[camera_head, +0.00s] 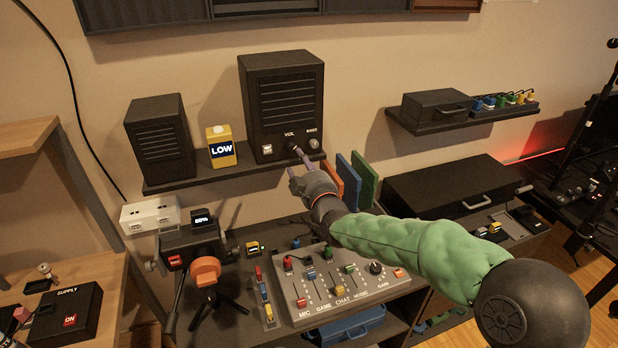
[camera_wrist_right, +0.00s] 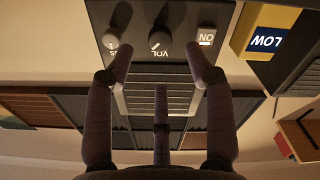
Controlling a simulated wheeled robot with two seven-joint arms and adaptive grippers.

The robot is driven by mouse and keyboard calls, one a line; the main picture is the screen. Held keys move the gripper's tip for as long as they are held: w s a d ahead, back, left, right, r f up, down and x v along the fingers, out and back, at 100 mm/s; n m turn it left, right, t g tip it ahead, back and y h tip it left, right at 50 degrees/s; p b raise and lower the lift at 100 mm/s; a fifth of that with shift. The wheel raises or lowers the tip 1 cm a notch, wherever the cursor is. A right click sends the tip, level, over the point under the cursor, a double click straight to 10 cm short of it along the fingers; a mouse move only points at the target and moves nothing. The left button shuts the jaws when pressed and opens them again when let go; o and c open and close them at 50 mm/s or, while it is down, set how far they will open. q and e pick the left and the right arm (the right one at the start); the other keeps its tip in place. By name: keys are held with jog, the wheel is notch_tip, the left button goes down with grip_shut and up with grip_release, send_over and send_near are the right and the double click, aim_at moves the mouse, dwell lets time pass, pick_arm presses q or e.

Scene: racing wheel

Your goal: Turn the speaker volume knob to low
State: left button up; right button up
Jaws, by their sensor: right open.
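The large dark speaker (camera_head: 283,100) stands on the wall shelf, with its volume knob (camera_head: 291,144) low on its front. In the right wrist view the picture is upside down, and the VOL knob (camera_wrist_right: 160,40) shows between the bass knob (camera_wrist_right: 110,39) and the ON switch (camera_wrist_right: 206,37). My right gripper (camera_head: 298,160) is open just in front of the knob. Its fingers (camera_wrist_right: 160,72) spread to either side of the knob; I cannot tell whether they touch it. A yellow box marked LOW (camera_head: 221,148) stands left of the speaker. My left gripper is not in view.
A smaller speaker (camera_head: 160,138) stands at the shelf's left end. A mixer (camera_head: 340,283) and a camera on a tripod (camera_head: 192,250) stand below the shelf.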

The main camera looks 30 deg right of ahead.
jog(key=shift+v, duration=2.75)
jog(key=shift+w, duration=0.1)
